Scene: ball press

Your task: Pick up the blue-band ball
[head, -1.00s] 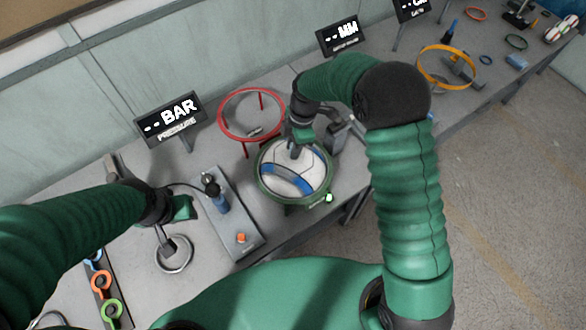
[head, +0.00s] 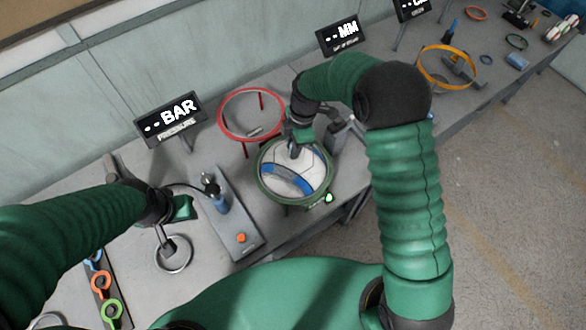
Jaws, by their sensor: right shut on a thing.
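The blue-band ball (head: 289,179), white with blue patches, sits within a green ring (head: 262,193) on the table, in the middle of the head view. My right gripper (head: 294,151) comes down from above at the ball's far upper side and is shut on it. The fingertips are small, and the exact grip is hard to make out. My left gripper (head: 168,243) is at the left, over a small silver ring stand, apart from the ball. Its fingers are too unclear to tell if they are open.
A red ring stand (head: 222,128) is just behind the ball. A grey control box (head: 236,222) with an orange button stands left of it. Display signs (head: 170,116) line the back. An orange ring stand (head: 474,72) is further right. The table's front edge is close.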

